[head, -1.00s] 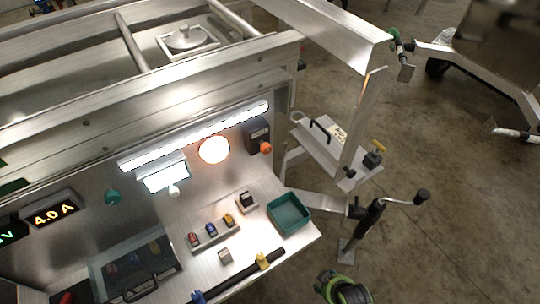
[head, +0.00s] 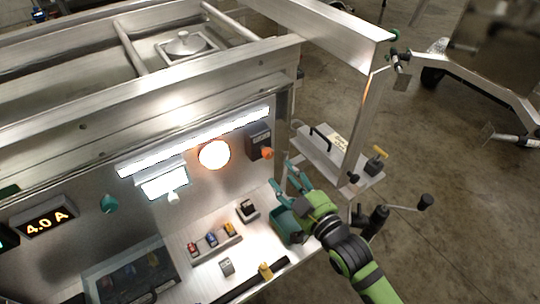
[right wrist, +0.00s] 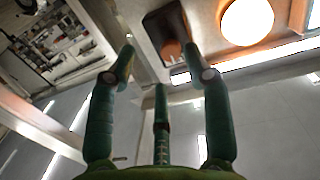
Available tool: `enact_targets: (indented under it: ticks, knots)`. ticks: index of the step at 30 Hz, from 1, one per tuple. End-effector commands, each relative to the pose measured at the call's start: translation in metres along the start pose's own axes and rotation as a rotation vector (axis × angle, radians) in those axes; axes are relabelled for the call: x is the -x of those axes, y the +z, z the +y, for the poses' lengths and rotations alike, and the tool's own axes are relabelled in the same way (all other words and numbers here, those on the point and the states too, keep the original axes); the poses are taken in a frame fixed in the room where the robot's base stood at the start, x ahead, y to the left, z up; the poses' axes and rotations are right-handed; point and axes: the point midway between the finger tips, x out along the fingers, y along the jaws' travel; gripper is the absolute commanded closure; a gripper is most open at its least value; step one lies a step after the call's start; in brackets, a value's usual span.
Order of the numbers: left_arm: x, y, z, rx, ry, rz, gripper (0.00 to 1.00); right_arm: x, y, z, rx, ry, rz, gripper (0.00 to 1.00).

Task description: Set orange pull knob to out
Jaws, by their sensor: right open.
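The orange pull knob (head: 267,154) sits on a dark box (head: 258,140) on the back panel of the trailer's work bay, right of the round glowing lamp. In the right wrist view the knob (right wrist: 171,50) shows ahead of the fingers, partly in shade on the dark box. My right gripper (head: 284,170) is open and empty, just below and right of the knob, with its fingers pointing up toward the panel. In the right wrist view its green fingers (right wrist: 160,65) are spread, with the knob beyond them and no contact visible. My left gripper is not in view.
A round lamp (head: 214,154) glows left of the knob. A metal post (head: 357,125) rises on the right.

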Motion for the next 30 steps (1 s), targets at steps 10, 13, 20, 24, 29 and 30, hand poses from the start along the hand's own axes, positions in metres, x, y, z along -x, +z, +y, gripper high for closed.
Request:
enact_targets:
  ticks: [10, 13, 20, 24, 29, 30]
  knots:
    - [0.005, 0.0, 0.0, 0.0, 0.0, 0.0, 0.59, -0.03, -0.022, -0.002, 0.015, -0.013, 0.079, 0.5]
    - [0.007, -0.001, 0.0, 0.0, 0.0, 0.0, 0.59, -0.047, -0.022, -0.003, 0.014, -0.014, 0.077, 0.5]
    - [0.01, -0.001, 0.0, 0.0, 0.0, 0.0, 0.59, -0.071, -0.023, -0.003, 0.015, -0.013, 0.076, 0.5]
    - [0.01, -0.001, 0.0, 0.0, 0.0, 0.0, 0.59, -0.075, -0.022, -0.003, 0.015, -0.014, 0.075, 0.5]
    - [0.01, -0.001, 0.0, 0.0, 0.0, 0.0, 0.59, -0.075, -0.022, -0.003, 0.015, -0.014, 0.074, 0.5]
    - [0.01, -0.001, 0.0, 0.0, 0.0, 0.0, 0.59, -0.075, -0.022, -0.003, 0.015, -0.014, 0.074, 0.5]
